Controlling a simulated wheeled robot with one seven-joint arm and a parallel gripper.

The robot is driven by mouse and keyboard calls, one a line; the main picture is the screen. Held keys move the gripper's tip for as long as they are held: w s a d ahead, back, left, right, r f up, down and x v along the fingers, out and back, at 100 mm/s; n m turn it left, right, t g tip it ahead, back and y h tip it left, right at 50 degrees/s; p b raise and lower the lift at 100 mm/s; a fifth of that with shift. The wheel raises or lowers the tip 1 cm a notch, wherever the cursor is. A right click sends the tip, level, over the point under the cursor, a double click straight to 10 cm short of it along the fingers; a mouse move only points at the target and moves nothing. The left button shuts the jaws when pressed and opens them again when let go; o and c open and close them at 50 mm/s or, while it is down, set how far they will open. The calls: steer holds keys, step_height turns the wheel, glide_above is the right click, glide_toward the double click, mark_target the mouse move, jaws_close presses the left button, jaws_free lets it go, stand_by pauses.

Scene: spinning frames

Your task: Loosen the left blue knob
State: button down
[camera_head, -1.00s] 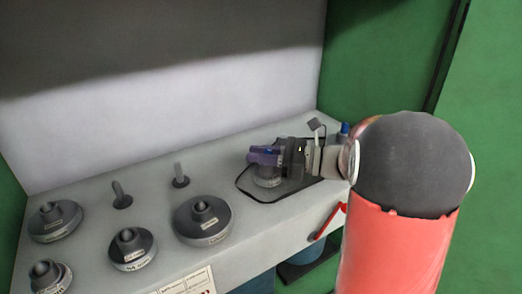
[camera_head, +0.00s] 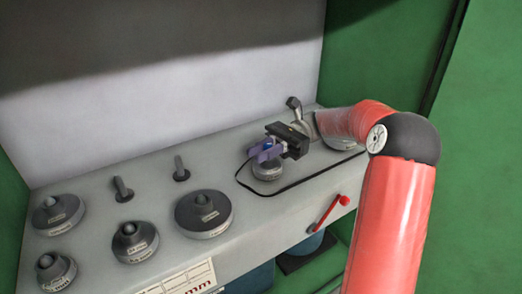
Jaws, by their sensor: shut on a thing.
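The left blue knob (camera_head: 263,153) is a small blue-purple piece above a round grey base (camera_head: 267,170) on the grey shelf. My gripper (camera_head: 268,149) reaches in from the right, its dark body tilted, and is shut on the knob. The fingertips and the knob overlap in the picture, so the exact grip is hard to make out. No right blue knob shows now; my arm covers the shelf's right end.
Several grey round weights, such as the large one (camera_head: 204,214), stand on the shelf's left and middle. Two thin pegs (camera_head: 181,170) stand behind them. A red lever (camera_head: 329,211) juts from the front. A green wall (camera_head: 478,150) bounds the right.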

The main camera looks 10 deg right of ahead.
steer(key=shift+s+d+n+g+h, duration=0.1)
steer(key=shift+n+g+h, duration=0.85)
steer(key=shift+g, duration=0.35)
steer(key=shift+s+d+n+g+h, duration=0.1)
steer(key=shift+n+g+h, duration=0.85)
steer(key=shift+g, duration=0.35)
steer(key=c, duration=1.3)
jaws_free()
steer(key=shift+s, duration=0.1)
steer(key=shift+r, duration=0.1)
step_height(320, 180, up, 20)
steer(key=shift+c, duration=0.2)
